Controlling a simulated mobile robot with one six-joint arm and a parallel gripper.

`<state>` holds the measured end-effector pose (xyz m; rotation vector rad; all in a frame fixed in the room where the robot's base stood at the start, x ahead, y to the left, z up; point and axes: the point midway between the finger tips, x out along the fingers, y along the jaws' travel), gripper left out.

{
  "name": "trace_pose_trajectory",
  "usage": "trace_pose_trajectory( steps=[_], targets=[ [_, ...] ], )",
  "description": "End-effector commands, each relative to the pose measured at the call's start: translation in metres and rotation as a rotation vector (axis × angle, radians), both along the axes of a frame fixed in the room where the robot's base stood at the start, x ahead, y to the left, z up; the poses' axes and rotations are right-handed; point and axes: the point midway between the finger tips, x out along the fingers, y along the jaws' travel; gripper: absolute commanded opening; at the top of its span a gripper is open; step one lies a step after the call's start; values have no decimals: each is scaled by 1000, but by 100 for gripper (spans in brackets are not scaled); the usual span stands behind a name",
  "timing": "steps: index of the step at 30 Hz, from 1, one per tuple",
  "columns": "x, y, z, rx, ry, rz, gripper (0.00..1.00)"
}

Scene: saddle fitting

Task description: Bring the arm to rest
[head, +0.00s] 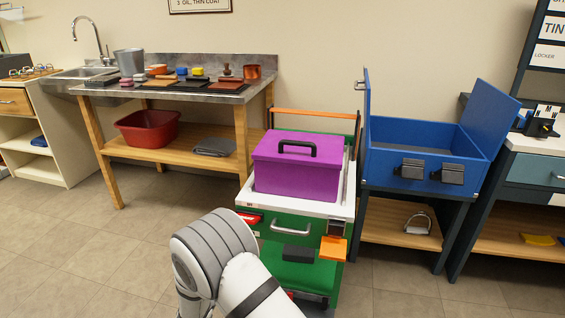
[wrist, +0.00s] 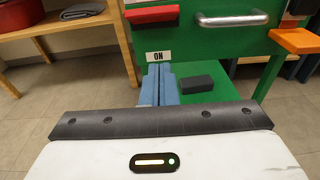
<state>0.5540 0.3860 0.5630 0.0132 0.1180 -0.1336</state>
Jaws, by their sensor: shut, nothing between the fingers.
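My gripper (wrist: 159,72) shows in the wrist view as two blue-grey fingers, shut side by side with nothing between them. They point toward the front of the green cart (wrist: 215,50), over its lower green ledge. I cannot tell whether they touch it. In the head view my white and grey arm rises at the bottom middle, in front of the cart (head: 272,228). My gripper is not visible there.
The cart bears a purple box (head: 297,170), an orange side piece (head: 333,248) and a dark block (head: 298,253). A workbench (head: 180,92) stands left with a red tub (head: 148,130) below. An open blue chest (head: 420,165) stands right. Floor at left is clear.

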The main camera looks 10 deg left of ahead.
Motion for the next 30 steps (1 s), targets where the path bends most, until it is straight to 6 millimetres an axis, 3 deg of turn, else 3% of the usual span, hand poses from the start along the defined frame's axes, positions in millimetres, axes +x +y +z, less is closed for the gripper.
trace_pose_trajectory(
  steps=[5, 9, 13, 18, 21, 25, 30],
  targets=[
    [18, -59, 65, 104, 21, -190, 0],
    [22, -143, 135, 266, 50, -458, 0],
    [6, -222, 197, 451, 70, -723, 0],
    [-39, -307, 263, 727, 78, -1056, 0],
    [-72, -344, 297, 903, 71, -1239, 0],
    [-118, -377, 337, 1151, 49, -1460, 0],
    [-176, -397, 386, 1503, -3, -1712, 0]
  ],
)
